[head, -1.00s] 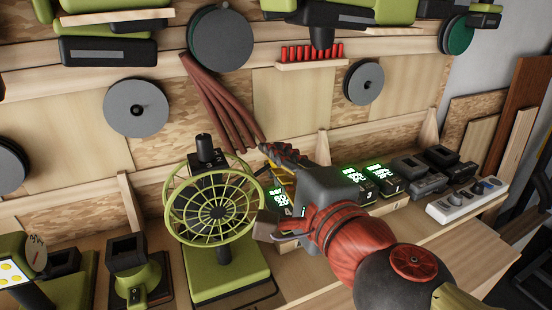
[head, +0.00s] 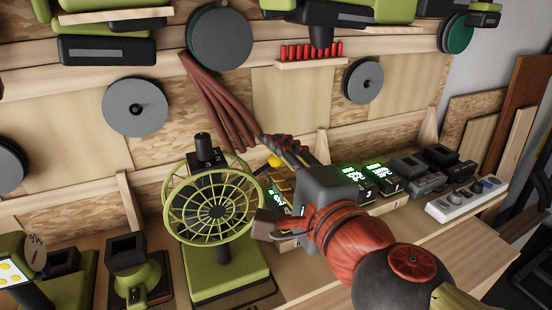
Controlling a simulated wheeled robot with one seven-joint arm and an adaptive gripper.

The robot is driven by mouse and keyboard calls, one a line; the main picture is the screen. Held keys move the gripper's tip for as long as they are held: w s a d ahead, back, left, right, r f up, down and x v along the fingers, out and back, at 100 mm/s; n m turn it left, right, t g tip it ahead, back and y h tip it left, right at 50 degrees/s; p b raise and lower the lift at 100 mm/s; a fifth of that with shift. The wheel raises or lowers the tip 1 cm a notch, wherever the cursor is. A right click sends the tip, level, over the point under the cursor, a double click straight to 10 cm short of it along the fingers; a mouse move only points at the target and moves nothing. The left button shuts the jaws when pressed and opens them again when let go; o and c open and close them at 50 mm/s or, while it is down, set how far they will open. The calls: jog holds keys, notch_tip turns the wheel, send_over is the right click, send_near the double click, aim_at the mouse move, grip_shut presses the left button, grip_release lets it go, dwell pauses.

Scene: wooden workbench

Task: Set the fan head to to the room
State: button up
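The fan stands on the workbench left of centre, with a green wire cage (head: 212,205), a dark hub and a green base (head: 228,278). Its head faces toward the camera, tilted slightly. My gripper (head: 266,182) is just right of the cage, its fingers spread apart, one above and one below. The lower fingertip is close to the cage's right rim; I cannot tell whether it touches. Nothing shows between the fingers except chargers behind. The gripper body hides part of the bench behind it.
Lit chargers (head: 366,178) and a white power strip (head: 467,201) stand to the right. A green tool (head: 132,275) stands left of the fan. Discs (head: 136,107) and dark red hoses (head: 219,105) hang on the wooden wall behind.

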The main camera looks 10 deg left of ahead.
jog(key=v, duration=1.2)
dwell(0.6)
dwell(0.4)
